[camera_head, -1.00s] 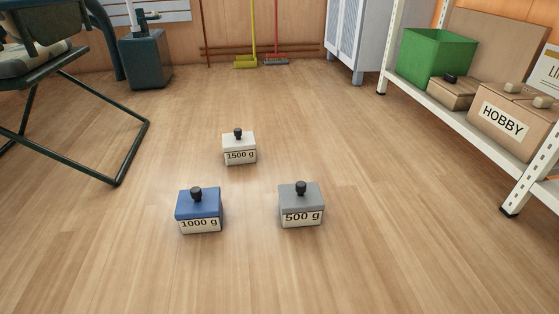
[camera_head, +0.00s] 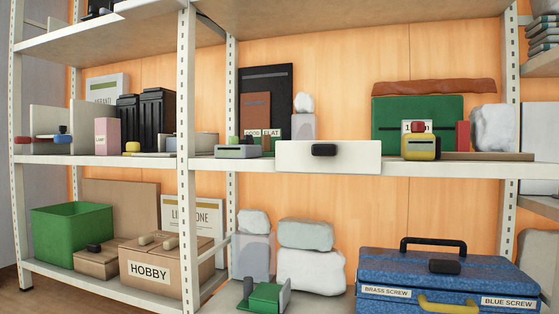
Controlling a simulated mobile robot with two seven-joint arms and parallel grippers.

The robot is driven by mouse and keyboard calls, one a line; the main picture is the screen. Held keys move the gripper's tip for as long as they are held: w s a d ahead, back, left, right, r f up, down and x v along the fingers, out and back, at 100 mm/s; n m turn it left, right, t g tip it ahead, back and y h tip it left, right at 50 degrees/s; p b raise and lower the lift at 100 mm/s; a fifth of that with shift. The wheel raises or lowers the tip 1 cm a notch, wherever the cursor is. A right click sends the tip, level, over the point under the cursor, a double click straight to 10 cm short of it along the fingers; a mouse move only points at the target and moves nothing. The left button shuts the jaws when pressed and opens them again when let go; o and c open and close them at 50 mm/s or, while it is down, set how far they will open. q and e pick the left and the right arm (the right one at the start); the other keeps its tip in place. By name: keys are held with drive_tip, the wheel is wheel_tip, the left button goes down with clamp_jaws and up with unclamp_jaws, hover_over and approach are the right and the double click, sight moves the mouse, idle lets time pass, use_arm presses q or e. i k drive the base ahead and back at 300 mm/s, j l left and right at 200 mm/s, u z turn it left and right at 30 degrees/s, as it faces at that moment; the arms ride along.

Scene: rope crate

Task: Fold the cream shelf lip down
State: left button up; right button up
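The cream shelf lip (camera_head: 349,158) is a flat pale panel with a black knob (camera_head: 324,150) near its middle. It stands upright at the front edge of the middle shelf (camera_head: 240,165), right of centre. Its top rises above the shelf board and its lower part hangs a little below it. It partly hides what stands behind it. Neither of my grippers shows in the view.
On the middle shelf, a grey box (camera_head: 237,151) stands left of the lip and a yellow-and-black item (camera_head: 421,147) to its right. Below are a blue case (camera_head: 446,275), pale bundles (camera_head: 310,272), a HOBBY box (camera_head: 160,270) and a green bin (camera_head: 66,240).

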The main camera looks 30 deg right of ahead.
sight(349, 157)
drive_tip(key=l+z, duration=0.1)
drive_tip(key=z, duration=1.05)
